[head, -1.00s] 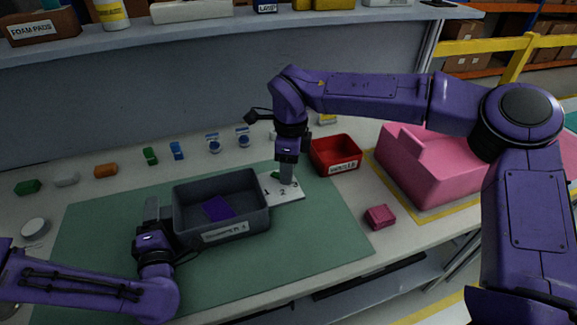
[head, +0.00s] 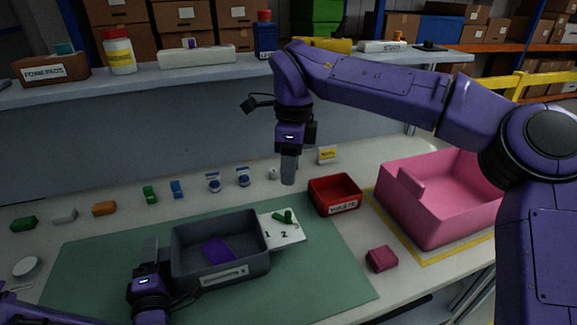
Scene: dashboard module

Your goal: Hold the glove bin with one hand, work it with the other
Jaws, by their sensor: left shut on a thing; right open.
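The grey open bin (head: 222,271), likely the glove bin, stands on the green mat with a purple flat piece (head: 217,250) inside. Its front label is too small to read. My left gripper (head: 151,252) is shut on the bin's left wall. My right gripper (head: 288,172) points down, empty, above and behind a white card (head: 291,233) with numbers. A green piece (head: 284,216) lies on the card, just right of the bin. The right fingers overlap in this view, so the gap between them is hidden.
A red tray (head: 334,196) labelled waste, a pink bin (head: 432,211) and a dark pink block (head: 382,259) stand to the right. Several small coloured parts line the back of the table. A shelf (head: 110,76) runs behind. The mat's right front (head: 320,275) is clear.

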